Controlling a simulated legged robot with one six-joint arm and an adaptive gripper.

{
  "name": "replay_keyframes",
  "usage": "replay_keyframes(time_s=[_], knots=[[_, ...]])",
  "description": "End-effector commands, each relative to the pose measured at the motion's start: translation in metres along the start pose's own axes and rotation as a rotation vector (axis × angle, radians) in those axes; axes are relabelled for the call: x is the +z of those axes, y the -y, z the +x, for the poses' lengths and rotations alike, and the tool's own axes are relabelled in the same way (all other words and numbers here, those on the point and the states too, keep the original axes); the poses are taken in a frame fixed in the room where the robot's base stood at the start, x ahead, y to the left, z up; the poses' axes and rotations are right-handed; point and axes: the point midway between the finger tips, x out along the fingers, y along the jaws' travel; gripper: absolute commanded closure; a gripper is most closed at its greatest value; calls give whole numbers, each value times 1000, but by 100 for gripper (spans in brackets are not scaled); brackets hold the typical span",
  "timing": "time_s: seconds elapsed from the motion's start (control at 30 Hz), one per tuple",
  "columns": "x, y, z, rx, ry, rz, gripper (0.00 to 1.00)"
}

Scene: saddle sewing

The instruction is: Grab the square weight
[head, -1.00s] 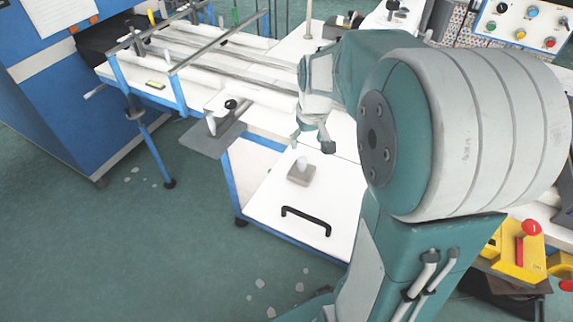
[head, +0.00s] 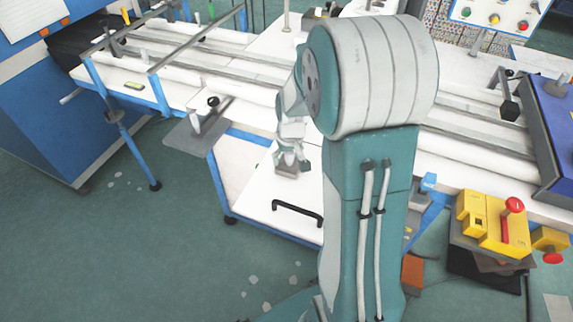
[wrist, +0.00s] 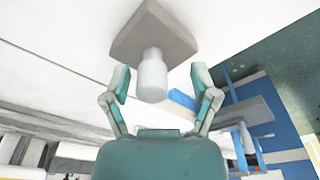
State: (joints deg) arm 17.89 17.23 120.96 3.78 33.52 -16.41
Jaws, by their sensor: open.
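The square weight (wrist: 160,38) is a grey-beige square block with a pale round knob (wrist: 152,76) standing up from it. In the head view the weight (head: 287,171) sits on the white shelf, partly hidden by my gripper (head: 290,152). In the wrist view my gripper (wrist: 157,88) is open, with one finger on each side of the knob. There is a visible gap between each finger and the knob.
The white shelf (head: 258,198) has a black handle (head: 297,212) near its front edge. The machine table with rails and rollers lies behind and above. A grey plate (head: 196,137) juts out at the left. A yellow control box (head: 478,225) stands to the right.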

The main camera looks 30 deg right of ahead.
Motion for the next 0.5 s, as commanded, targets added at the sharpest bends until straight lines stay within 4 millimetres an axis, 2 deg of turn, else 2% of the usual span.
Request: replay_keyframes(time_s=[0.23,0.27,0.3,0.37,0.4,0.5], knots=[[0,2,2,2,0,1,23],[0,2,2,2,0,1,37],[0,2,2,2,0,1,54],[0,3,2,3,0,0,81],[0,3,1,3,0,0,99],[0,3,2,3,0,0,100]])
